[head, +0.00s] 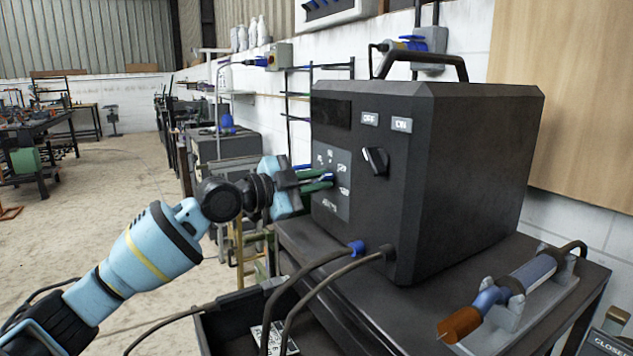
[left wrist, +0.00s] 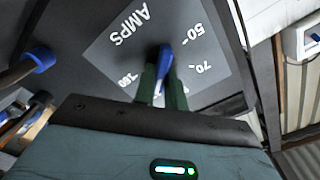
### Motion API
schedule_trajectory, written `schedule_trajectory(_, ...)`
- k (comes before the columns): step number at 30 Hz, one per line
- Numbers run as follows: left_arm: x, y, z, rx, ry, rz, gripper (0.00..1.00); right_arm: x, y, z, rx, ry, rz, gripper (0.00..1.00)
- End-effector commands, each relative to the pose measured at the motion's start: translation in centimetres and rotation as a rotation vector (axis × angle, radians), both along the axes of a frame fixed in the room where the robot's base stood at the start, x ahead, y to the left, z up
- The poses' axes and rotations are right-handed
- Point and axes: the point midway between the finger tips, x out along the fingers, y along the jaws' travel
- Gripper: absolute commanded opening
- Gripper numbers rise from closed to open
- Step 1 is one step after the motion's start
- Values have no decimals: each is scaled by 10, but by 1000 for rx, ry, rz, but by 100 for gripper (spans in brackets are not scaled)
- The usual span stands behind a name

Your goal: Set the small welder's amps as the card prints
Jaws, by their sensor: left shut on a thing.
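The welder (head: 470,170) is a black box with a top handle, standing on a dark cart. Its grey amps dial plate (head: 333,207) is on the lower left of the front. My right gripper is out of view.
A black switch (head: 375,161) sits below the OFF and ON labels. Cables (head: 320,283) leave the welder's lower front. A torch with an orange tip (head: 461,324) rests in a holder at the right. Open floor (head: 110,190) lies at the left.

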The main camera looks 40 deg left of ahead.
Motion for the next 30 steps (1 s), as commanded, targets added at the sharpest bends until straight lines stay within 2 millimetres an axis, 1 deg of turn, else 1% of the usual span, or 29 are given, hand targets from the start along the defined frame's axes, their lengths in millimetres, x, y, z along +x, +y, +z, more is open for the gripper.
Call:
schedule_trajectory(11,0,0,0,3,-1,1,0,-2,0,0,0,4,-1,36)
schedule_trajectory(12,0,0,0,3,-1,1,18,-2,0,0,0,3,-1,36)
schedule_trajectory(16,0,0,0,3,-1,1,34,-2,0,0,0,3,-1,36)
schedule_trajectory(25,-1,1,0,2,0,1,34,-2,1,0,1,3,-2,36)
schedule_trajectory(30,-11,6,-2,4,1,3,34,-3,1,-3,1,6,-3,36)
